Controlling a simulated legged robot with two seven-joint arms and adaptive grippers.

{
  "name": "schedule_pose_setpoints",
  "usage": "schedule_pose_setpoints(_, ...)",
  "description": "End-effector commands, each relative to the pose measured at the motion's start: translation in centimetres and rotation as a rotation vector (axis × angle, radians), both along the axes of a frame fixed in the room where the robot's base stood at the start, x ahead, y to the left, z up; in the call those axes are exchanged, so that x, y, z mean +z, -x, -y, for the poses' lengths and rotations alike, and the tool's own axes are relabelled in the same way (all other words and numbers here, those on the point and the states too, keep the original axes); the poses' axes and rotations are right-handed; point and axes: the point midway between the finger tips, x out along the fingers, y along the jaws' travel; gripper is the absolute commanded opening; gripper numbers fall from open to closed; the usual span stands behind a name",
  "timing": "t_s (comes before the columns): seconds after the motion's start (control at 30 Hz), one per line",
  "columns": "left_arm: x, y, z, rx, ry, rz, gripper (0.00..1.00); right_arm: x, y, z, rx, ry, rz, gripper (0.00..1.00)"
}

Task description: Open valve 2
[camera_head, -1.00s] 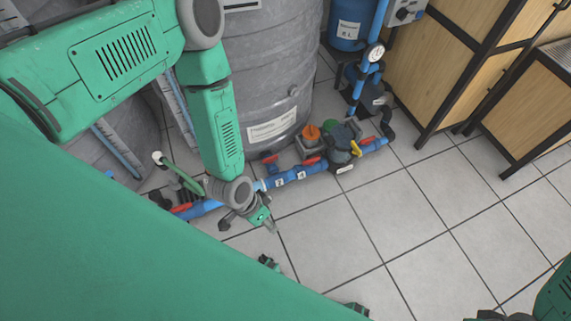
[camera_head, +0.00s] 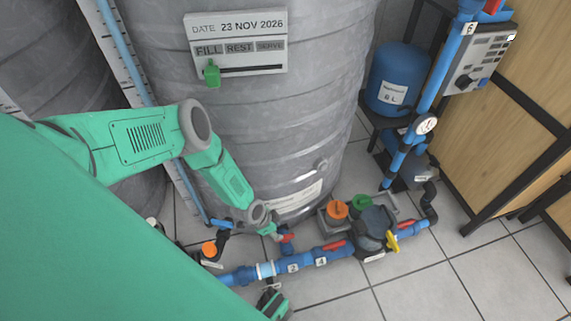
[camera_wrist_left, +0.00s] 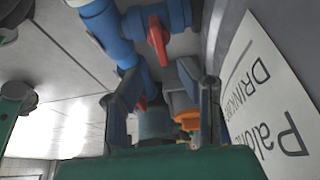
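A small red valve handle (camera_head: 288,238) sits on a short blue pipe branch at the foot of the big grey tank. No number 2 label is readable, so I cannot confirm which valve it is. My left gripper (camera_head: 272,230) is right beside this handle, just left of it. In the left wrist view the gripper (camera_wrist_left: 162,98) is open, its two dark fingers apart. A red handle (camera_wrist_left: 157,42) on a blue pipe lies beyond the fingertips and crosses the pipe. A second red part (camera_wrist_left: 141,103) shows between the fingers.
The blue floor pipe (camera_head: 305,262) carries labels 3 and 4, with another red handle (camera_head: 334,246). A pump with a yellow handle (camera_head: 392,241) and orange (camera_head: 338,209) and green caps stand right. The grey tank (camera_head: 265,130) rises close behind.

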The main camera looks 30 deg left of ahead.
Motion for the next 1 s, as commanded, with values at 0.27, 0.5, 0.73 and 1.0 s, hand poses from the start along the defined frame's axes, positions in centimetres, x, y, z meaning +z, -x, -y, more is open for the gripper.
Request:
schedule_pose_setpoints(0.27,-5.0,-1.5,1.3,0.001,0.001,0.002,0.32,-4.3,0.0,0.0,0.001,0.000,0.001,0.40)
schedule_pose_setpoints(0.5,-6.9,-2.2,1.8,0.001,-0.001,0.002,0.32,-5.9,0.0,0.0,0.001,0.000,0.001,0.40)
schedule_pose_setpoints(0.73,-7.2,-2.3,2.0,0.001,0.000,0.001,0.32,-6.1,0.0,0.0,0.001,0.000,0.001,0.40)
schedule_pose_setpoints(1.0,-7.1,-2.3,2.0,0.001,0.000,0.001,0.00,-6.1,0.0,0.0,0.001,0.000,0.001,0.40)
